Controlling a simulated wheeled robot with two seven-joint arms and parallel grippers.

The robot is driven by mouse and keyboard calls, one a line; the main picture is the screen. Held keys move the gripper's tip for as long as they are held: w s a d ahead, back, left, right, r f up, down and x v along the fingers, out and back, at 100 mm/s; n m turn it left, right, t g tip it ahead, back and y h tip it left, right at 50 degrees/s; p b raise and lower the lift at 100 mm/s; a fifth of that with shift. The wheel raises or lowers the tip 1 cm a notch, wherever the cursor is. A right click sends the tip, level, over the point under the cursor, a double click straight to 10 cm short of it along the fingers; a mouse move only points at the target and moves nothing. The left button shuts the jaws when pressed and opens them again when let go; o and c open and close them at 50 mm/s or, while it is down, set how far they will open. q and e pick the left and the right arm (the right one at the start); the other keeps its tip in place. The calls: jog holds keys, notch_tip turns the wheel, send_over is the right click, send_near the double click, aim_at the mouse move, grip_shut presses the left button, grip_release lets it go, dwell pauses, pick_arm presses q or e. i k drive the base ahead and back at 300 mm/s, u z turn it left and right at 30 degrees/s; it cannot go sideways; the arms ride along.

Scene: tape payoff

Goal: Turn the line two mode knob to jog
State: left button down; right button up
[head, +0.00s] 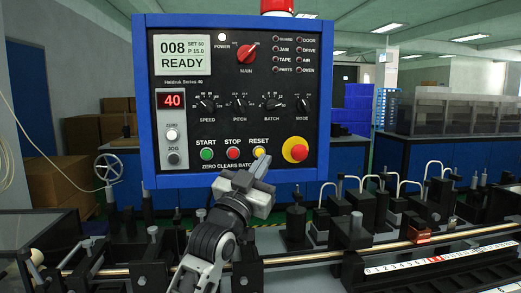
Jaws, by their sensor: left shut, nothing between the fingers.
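The blue-framed control panel (235,145) stands upright in the middle of the head view. Its mode knob (300,103) is a small black dial at the right end of a row of dials. The dial's position labels are too small to read, and I see no line number on the panel. My left gripper (262,167) is in front of the panel's lower edge, shut and empty, below and left of the mode knob. Its tips overlap the area just under the yellow reset button (259,151); I cannot tell whether they touch it. My right gripper is out of view.
A red emergency button (295,149) sticks out below the mode knob. The red main knob (246,53) is higher up. Green start (207,154) and red stop (233,153) buttons sit left of reset. Machine posts and a rail (400,243) run across below the panel.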

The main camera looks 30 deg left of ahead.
aim_at(303, 105)
jog(key=k, duration=1)
